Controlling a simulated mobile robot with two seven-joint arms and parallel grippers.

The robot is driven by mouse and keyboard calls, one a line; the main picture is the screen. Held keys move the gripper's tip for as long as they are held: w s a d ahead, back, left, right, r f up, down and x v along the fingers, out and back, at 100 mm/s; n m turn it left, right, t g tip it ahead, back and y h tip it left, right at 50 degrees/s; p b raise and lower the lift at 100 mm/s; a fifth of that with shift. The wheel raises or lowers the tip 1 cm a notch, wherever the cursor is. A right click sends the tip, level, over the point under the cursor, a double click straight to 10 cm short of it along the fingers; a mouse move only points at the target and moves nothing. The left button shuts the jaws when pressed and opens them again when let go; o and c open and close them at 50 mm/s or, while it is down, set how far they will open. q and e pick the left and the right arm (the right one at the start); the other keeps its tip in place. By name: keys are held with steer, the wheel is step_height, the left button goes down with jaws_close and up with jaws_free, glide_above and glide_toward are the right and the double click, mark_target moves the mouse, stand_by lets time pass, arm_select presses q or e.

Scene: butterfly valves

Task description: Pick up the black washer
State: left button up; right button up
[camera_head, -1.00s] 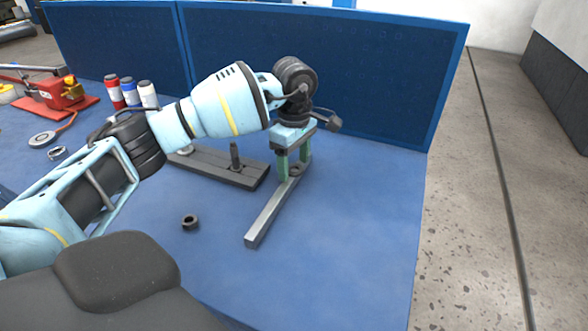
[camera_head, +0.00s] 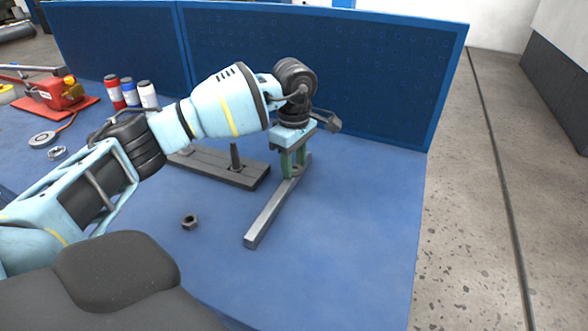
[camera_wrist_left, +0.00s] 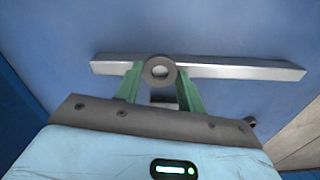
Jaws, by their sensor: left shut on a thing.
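The black washer (camera_wrist_left: 159,71) is a dark ring with a round hole, seen in the left wrist view between the green fingers. It also shows small and dark in the head view (camera_head: 297,170). My left gripper (camera_head: 293,168) points down over the steel bar and is shut on the washer; its fingers also show in the wrist view (camera_wrist_left: 158,78). The washer is at or just above the bar; I cannot tell whether they touch. My right gripper is not in view.
The flat steel bar (camera_head: 264,222) lies on the blue table (camera_head: 350,240). A dark plate with an upright peg (camera_head: 234,156) lies to its left. A dark nut (camera_head: 190,222) sits in front. A blue panel (camera_head: 330,70) closes the back. The table's right side is clear.

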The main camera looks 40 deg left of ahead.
mark_target(294, 172)
arm_select(q)
steer(key=shift+r, duration=0.1)
steer(key=shift+r, duration=0.25)
step_height(294, 172, up, 3)
steer(key=shift+s+r, duration=0.1)
steer(key=s+d, duration=0.1)
steer(key=s, duration=0.4)
steer(key=s+d+r+b, duration=0.1)
steer(key=s, duration=0.4)
steer(key=s+d, duration=0.1)
steer(key=s, duration=0.4)
steer(key=shift+s+d+r, duration=0.15)
steer(key=shift+s+d, duration=0.05)
steer(key=shift+d, duration=0.15)
steer(key=shift+r, duration=0.1)
